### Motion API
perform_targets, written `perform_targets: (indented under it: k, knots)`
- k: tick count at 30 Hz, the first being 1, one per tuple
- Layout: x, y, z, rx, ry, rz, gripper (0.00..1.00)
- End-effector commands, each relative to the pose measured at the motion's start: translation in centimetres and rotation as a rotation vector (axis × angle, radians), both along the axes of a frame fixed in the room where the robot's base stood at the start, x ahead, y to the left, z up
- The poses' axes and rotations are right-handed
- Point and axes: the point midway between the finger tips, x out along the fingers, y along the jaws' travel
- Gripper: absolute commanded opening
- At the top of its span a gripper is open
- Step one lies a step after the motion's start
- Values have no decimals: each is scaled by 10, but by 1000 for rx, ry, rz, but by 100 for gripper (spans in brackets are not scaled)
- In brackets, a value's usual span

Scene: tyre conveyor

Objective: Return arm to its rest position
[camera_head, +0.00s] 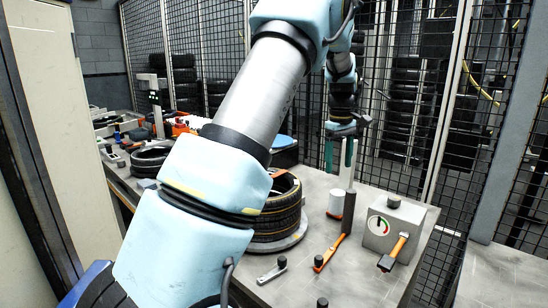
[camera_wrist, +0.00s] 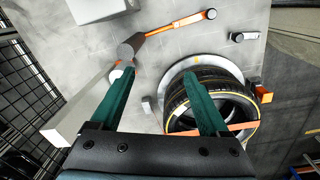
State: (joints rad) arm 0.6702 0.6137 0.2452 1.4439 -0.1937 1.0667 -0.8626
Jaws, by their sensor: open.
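My arm stretches across the middle of the camera_head view, with pale blue covers and a grey tube. My gripper (camera_head: 340,152) hangs at its far end above the back of the metal table (camera_head: 355,285), its teal fingers pointing down. The fingers are apart with nothing between them. In the camera_wrist view my gripper (camera_wrist: 157,78) is also open and empty. A stack of tyres (camera_head: 281,216) stands on a round plate (camera_head: 290,240), partly hidden by my arm. In the camera_wrist view the right finger overlaps the tyres (camera_wrist: 240,100) in the picture.
Another orange-handled tool (camera_head: 325,256) lies nearby. Black mesh fencing (camera_head: 400,80) rises behind the table. More tyres (camera_head: 150,158) lie at left.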

Motion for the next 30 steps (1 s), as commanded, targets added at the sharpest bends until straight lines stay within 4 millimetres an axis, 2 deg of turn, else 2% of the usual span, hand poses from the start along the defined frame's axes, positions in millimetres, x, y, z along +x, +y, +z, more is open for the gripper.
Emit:
perform_targets:
  k: [1,5,6,8,12,15,18,21,24,30]
  knots:
    - [-7,34,-1,-7,-4,-20,79]
    - [-35,106,-10,-8,-32,-122,79]
    - [-47,126,-13,-6,-40,-158,79]
    - [-68,154,-19,-2,-56,-213,79]
    - [-125,210,-33,19,-90,-350,79]
    - [-165,238,-43,39,-110,-441,79]
    - [-197,255,-51,55,-122,-511,79]
    - [-216,265,-56,67,-130,-557,79]
    - [-224,268,-58,72,-133,-576,79]
    - [-225,268,-59,73,-132,-580,79]
